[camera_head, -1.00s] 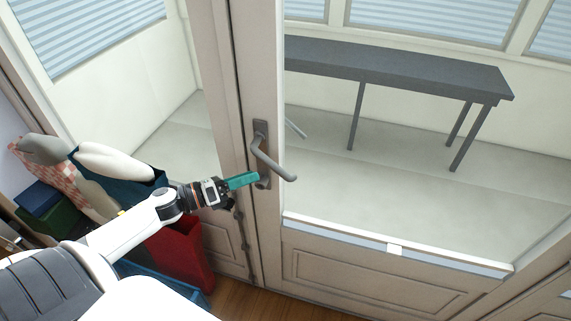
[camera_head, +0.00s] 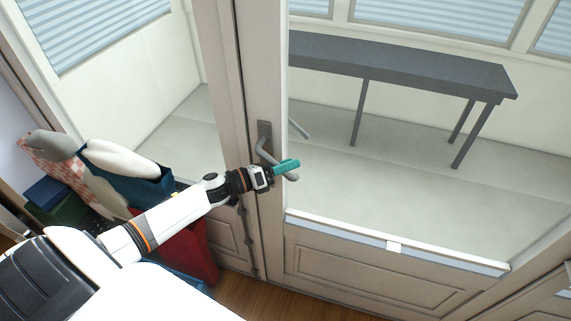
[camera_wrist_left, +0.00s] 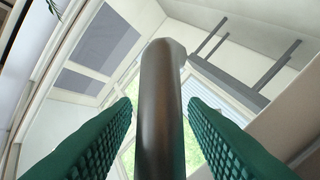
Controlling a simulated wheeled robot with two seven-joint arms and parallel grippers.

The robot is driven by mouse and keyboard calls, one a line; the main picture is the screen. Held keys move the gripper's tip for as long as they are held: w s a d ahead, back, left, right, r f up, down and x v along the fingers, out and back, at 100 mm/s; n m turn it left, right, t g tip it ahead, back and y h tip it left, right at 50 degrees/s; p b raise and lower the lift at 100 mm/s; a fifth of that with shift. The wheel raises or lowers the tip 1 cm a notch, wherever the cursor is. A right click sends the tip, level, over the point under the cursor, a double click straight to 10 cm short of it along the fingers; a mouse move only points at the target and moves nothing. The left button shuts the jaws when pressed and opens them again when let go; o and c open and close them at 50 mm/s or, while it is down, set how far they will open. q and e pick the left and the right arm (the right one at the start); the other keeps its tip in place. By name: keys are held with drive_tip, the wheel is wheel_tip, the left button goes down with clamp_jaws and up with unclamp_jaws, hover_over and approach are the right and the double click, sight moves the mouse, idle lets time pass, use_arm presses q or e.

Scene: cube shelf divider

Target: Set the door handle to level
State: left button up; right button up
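The grey door handle (camera_head: 263,150) is on the light wooden door, on a dark plate. Its lever slopes down to the right, and its end shows just below my left gripper. My left gripper (camera_head: 287,166), with green fingers, is at the lever and covers part of it. In the left wrist view the handle (camera_wrist_left: 160,115) stands between the two fingers of the left gripper (camera_wrist_left: 160,102), with a narrow gap on each side. The fingers are open around it. My right gripper is not in view.
Behind the glass stands a long dark grey table (camera_head: 420,70). A red container (camera_head: 197,250) and a chair-like piece with cushions (camera_head: 125,160) are at the left, near my left arm. Wooden floor (camera_head: 245,295) shows below the door.

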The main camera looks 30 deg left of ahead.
use_arm(q)
clamp_jaws()
drive_tip(key=shift+w+d+r+n+t+b, duration=0.1)
drive_tip(key=shift+d+r+n+t+b, duration=0.1)
drive_tip(key=shift+r+n+t+b, duration=1.2)
drive_tip(key=shift+w+d+r+n+t+b, duration=0.1)
drive_tip(key=shift+d+r+n+t+b, duration=0.15)
drive_tip(key=shift+r+n+t+b, duration=0.85)
drive_tip(key=shift+d+r+n+t+b, duration=0.3)
drive_tip(key=shift+n+t+b, duration=0.4)
drive_tip(key=shift+n+b, duration=1.15)
drive_tip(key=shift+a+r+m+b, duration=0.1)
drive_tip(key=shift+r+m+b, duration=0.05)
drive_tip(key=shift+m+b, duration=0.4)
unclamp_jaws()
drive_tip(key=shift+s, duration=0.1)
